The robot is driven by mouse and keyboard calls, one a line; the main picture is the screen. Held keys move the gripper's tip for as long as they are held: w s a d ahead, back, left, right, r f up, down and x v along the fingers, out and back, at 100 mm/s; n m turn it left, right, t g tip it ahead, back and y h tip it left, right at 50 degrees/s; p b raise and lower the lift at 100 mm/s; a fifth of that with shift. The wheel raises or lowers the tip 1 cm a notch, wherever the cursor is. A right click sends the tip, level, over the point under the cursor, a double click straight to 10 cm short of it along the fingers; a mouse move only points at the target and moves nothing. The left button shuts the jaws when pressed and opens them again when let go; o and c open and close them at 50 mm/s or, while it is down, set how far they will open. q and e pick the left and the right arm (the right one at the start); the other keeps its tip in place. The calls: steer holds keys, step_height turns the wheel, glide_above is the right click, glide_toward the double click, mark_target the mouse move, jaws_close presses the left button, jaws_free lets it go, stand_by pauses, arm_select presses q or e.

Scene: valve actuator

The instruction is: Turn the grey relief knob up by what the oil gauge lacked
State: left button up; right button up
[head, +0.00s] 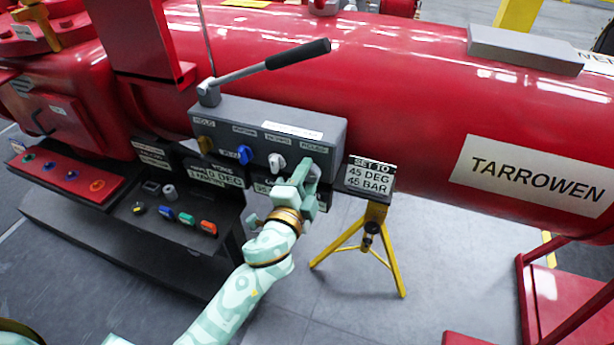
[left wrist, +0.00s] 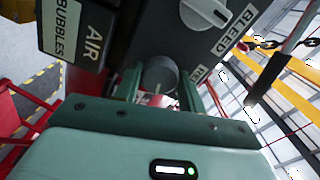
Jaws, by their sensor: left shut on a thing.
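The grey relief knob (left wrist: 160,76) is round and sits between the fingers of my left gripper (left wrist: 168,92) in the left wrist view. In the head view my left gripper (head: 303,178) is at the right end of the grey control box (head: 240,118), shut on this knob and mostly hiding it. The knob's label is only partly readable. A readout strip (head: 263,188) below the box is partly hidden behind my gripper. A sign (head: 370,175) reads "SET TO 45 DEG 45 BAR". My right gripper is not in view.
A yellow tripod (head: 372,236) stands right of my gripper. Floor is clear in front.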

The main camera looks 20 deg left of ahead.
arm_select(q)
steer(key=o, duration=1)
steer(key=shift+s+a+b, duration=0.15)
steer(key=shift+s+b, duration=0.45)
steer(key=shift+s, duration=3.5)
steer(key=shift+s+a+b, duration=0.1)
steer(key=shift+s+b, duration=0.5)
steer(key=shift+s, duration=3.45)
